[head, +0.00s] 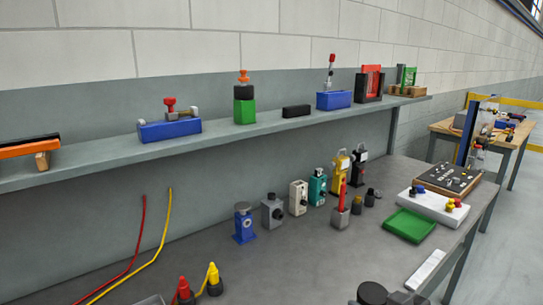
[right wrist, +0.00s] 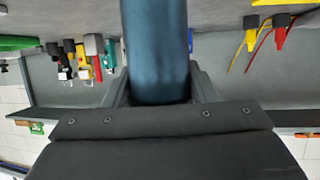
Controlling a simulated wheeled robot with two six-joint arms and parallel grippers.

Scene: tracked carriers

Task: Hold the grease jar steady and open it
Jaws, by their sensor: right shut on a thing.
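In the right wrist view a smooth dark blue cylinder (right wrist: 155,45) stands between the two dark fingers of my right gripper (right wrist: 160,88). The gripper is shut on its sides. It looks like the body of the grease jar, but no label shows and its far end runs out of the picture. No lid can be made out. In the head view, dark rounded parts (head: 372,293) at the bottom edge seem to belong to my right arm or gripper; the cylinder cannot be made out there. My left gripper shows in neither view.
The grey workbench (head: 300,255) holds a row of small devices, a green tray (head: 410,225) and a white block (head: 440,206). Red-tipped (head: 184,286) and yellow-tipped (head: 213,278) pieces stand near the front. A wall shelf (head: 100,157) carries several coloured carriers. The bench's middle is clear.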

